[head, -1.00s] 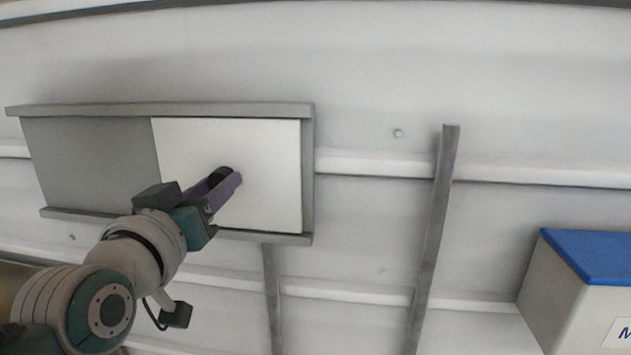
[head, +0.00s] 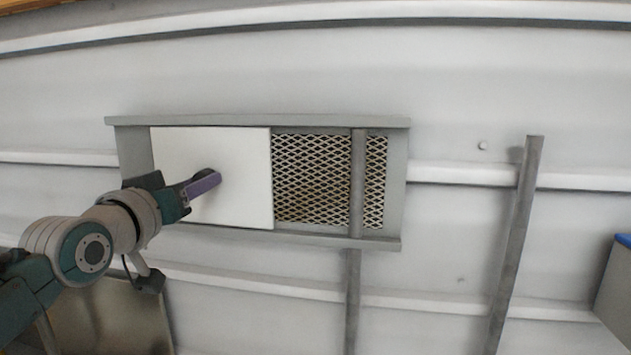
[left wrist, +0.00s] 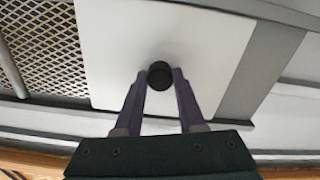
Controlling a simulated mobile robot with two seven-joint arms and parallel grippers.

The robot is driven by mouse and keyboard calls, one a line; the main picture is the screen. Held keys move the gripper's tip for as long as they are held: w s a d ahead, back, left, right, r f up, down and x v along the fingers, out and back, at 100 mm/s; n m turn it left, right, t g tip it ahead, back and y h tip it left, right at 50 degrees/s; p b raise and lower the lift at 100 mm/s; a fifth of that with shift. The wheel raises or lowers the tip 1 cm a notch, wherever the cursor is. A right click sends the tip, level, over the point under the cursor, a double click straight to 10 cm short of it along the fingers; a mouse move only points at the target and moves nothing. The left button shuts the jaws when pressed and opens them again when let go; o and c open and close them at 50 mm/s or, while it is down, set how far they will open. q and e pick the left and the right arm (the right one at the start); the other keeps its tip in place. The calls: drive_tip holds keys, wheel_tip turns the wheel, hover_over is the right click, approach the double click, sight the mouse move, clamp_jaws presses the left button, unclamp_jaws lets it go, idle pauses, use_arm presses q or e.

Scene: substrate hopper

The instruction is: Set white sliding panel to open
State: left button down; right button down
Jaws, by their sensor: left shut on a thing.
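The white sliding panel (head: 238,165) sits toward the left of its grey frame (head: 393,190) in the head view, with metal mesh (head: 310,180) uncovered to its right. A strip of grey backing shows at its left edge. My left gripper (head: 208,181) is at the panel, its purple fingers shut on the dark round knob. In the left wrist view the black knob (left wrist: 160,74) lies between the fingertips (left wrist: 160,80), with the white panel (left wrist: 205,45) behind it. My right gripper is not in view.
A grey vertical bar (head: 357,185) crosses in front of the mesh. Another bar (head: 516,240) stands farther right on the ribbed white wall. A bin with a blue top (head: 624,241) is at the right edge.

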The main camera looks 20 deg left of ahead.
use_arm(q)
drive_tip(key=shift+s+a, duration=0.1)
drive_tip(key=shift+a, duration=0.2)
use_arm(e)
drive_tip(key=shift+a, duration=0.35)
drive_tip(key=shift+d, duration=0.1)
use_arm(q)
drive_tip(key=c, duration=0.5)
unclamp_jaws()
drive_tip(key=shift+d, duration=0.1)
drive_tip(key=b+v, duration=0.2)
drive_tip(key=v, duration=0.8)
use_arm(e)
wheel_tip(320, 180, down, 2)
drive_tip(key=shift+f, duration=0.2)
